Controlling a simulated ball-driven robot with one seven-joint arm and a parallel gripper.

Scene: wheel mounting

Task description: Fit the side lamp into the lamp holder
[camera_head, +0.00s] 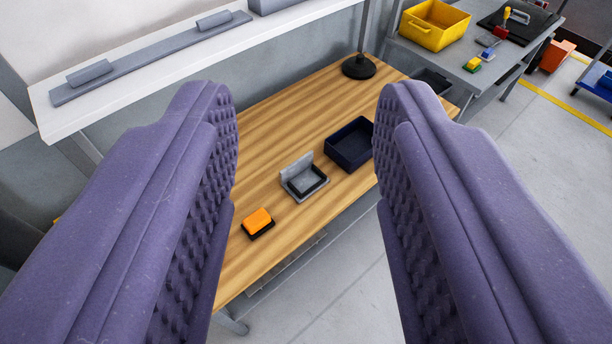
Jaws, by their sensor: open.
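The side lamp (257,219), an orange block on a dark base, lies on the wooden table near its front edge. The lamp holder (298,172), a grey bracket with an upright back plate and a dark recess, stands on the table to the right of and behind the lamp. My gripper (308,105) shows as two purple ridged fingers, wide apart, with nothing between them. It is above the table, apart from both the lamp and the holder. The left finger hides part of the table's left side.
A dark blue open box (349,146) stands right of the holder, partly behind my right finger. A black round lamp stand base (359,67) is at the table's back. A white shelf (150,72) runs along the back left. A yellow bin (436,25) sits on a grey bench.

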